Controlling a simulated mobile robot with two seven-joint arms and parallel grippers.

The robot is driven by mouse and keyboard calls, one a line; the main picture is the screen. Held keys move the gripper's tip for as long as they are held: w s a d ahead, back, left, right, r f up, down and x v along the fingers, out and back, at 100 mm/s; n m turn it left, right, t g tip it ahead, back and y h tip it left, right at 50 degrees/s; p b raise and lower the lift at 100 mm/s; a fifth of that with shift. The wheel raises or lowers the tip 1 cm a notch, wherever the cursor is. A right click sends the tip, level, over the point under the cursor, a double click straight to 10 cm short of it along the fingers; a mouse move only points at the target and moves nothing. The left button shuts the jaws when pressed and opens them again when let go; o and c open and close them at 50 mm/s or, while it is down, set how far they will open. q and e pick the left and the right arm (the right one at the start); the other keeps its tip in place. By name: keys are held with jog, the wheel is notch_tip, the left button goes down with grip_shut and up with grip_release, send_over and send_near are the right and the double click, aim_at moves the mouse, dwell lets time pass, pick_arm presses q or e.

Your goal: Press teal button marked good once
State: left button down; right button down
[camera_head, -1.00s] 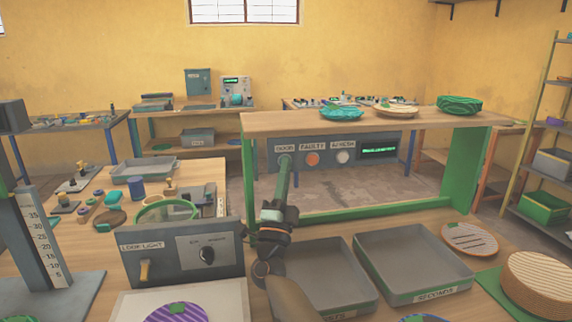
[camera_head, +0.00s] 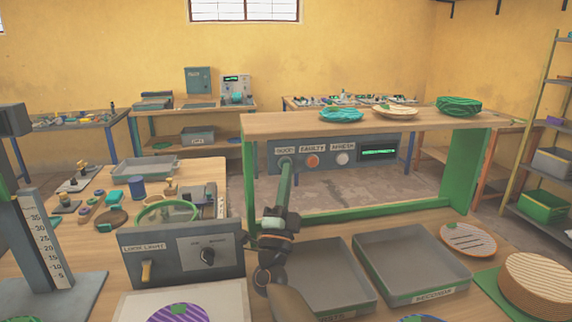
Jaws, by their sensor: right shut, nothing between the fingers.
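A grey panel (camera_head: 328,152) hangs under the front edge of the raised shelf. It carries labels, an orange button (camera_head: 312,161) under "FAULTY", a white button (camera_head: 342,158) and a dark display (camera_head: 379,153) with green text. The label "GOOD" (camera_head: 285,150) is at the panel's left end. My right gripper (camera_head: 285,163) is shut and empty, with its tip at the spot just below that label. The teal button is hidden behind the gripper tip, so I cannot tell whether they touch. My left gripper is not in view.
The shelf (camera_head: 400,121) holds a teal plate (camera_head: 341,115), a cream plate (camera_head: 395,111) and a green stack (camera_head: 459,106). A ruler stand is at left.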

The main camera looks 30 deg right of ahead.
jog(key=s+p, duration=0.1)
jog(key=s, duration=0.1)
jog(key=s+a+p, duration=0.1)
jog(key=s+p, duration=0.1)
jog(key=shift+s+a, duration=0.1)
jog(key=shift+s, duration=0.3)
dwell(0.7)
